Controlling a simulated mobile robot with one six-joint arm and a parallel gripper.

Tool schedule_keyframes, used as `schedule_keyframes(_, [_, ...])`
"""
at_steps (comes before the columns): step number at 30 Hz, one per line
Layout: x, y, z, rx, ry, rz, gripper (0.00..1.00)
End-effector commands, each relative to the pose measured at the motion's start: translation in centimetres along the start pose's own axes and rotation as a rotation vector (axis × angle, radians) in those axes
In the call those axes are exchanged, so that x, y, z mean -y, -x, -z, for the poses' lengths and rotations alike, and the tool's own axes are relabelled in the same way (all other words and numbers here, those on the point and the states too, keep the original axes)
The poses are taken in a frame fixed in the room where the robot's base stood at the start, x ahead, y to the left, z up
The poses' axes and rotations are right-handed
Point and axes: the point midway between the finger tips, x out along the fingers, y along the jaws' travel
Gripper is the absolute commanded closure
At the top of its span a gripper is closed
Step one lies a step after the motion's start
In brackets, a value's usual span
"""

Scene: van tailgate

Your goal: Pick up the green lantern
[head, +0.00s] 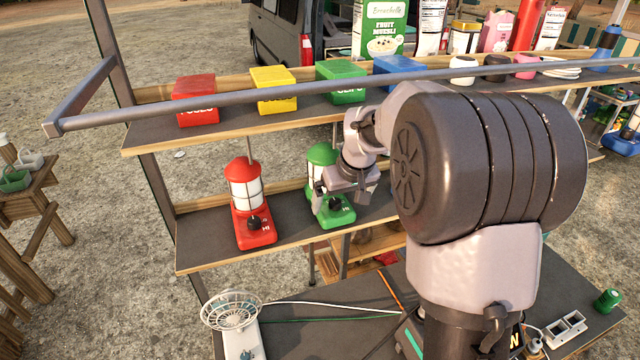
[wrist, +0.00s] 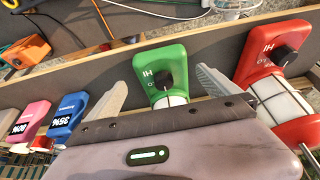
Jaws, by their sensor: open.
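The green lantern (head: 322,155) stands upright on the middle shelf in the head view, partly hidden behind my gripper (head: 350,184). It has a green cap, a pale globe and a green base with a dark knob. In the wrist view the green lantern (wrist: 160,72) shows its base and part of its globe, the rest hidden by the gripper body. My gripper (wrist: 165,82) is open there, one finger on each side of the lantern, with gaps visible. A red lantern (head: 246,192) stands to its left in the head view.
The red lantern (wrist: 268,50) is close beside the right finger in the wrist view. A blue item (wrist: 66,115) and a pink item (wrist: 32,118) lie to the left. Above, a shelf rail (head: 250,108) crosses in front of red, yellow and green boxes.

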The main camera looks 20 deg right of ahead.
Motion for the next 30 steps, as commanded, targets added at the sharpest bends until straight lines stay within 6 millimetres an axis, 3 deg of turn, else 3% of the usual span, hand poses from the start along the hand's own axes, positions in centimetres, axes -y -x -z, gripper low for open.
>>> schedule_keyframes(7, [0.5, -4.8, 0.3, 0.002, 0.000, 0.000, 0.00])
schedule_keyframes(16, [0.5, -5.6, 0.3, 0.000, 0.000, -0.001, 0.02])
schedule_keyframes(27, [0.5, -5.6, 0.3, 0.000, 0.000, -0.001, 0.75])
schedule_keyframes(30, [0.5, -5.5, 0.4, -0.003, 0.000, -0.002, 0.89])
